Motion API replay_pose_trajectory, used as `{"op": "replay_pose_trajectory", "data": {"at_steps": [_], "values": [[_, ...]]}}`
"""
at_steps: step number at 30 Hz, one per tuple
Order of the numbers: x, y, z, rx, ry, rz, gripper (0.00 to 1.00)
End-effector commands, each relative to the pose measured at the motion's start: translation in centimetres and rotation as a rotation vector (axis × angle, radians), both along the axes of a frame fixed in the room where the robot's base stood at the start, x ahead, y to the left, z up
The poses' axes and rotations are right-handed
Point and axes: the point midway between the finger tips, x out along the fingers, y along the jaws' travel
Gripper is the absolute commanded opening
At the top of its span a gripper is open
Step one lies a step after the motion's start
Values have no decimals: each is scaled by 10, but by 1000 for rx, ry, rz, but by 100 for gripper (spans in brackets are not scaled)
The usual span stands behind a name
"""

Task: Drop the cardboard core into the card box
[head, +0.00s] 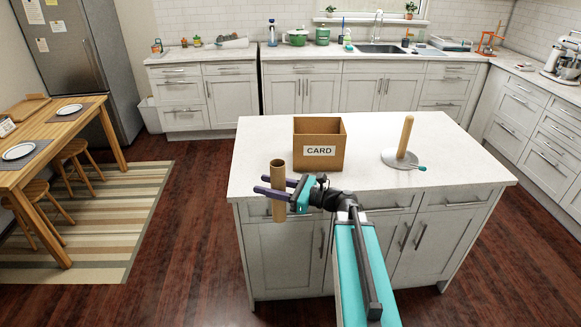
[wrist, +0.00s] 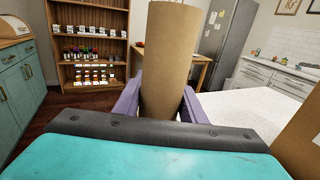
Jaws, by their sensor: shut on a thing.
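The cardboard core (head: 278,192) is a brown tube held upright in my gripper (head: 272,186). It also shows in the wrist view (wrist: 166,65), standing between the two purple fingers. My gripper is shut on it, at the left front corner of the island in the head view. The card box (head: 319,154) is an open-topped brown box with a CARD label, standing on the island to the right of and behind my gripper. Part of its side shows at the right edge of the wrist view (wrist: 302,140). The inside bottom of the box is hidden.
The white island top (head: 262,135) carries the box and, to its right, an upright wooden rod on a round base (head: 403,150) with a teal-tipped lever. The top is clear left of the box. A dining table (head: 40,150) stands far left.

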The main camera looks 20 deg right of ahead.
Motion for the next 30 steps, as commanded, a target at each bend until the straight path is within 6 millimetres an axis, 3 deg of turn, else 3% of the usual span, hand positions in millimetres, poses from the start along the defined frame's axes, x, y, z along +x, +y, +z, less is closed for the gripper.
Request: {"op": "replay_pose_trajectory", "data": {"at_steps": [1, 3, 12, 30], "values": [[-5, 14, -21, 1, 0, 23, 26], [-10, 26, -35, 2, 1, 45, 26], [-22, 57, -74, 3, -2, 103, 26], [-23, 62, -77, 3, -2, 112, 26]]}}
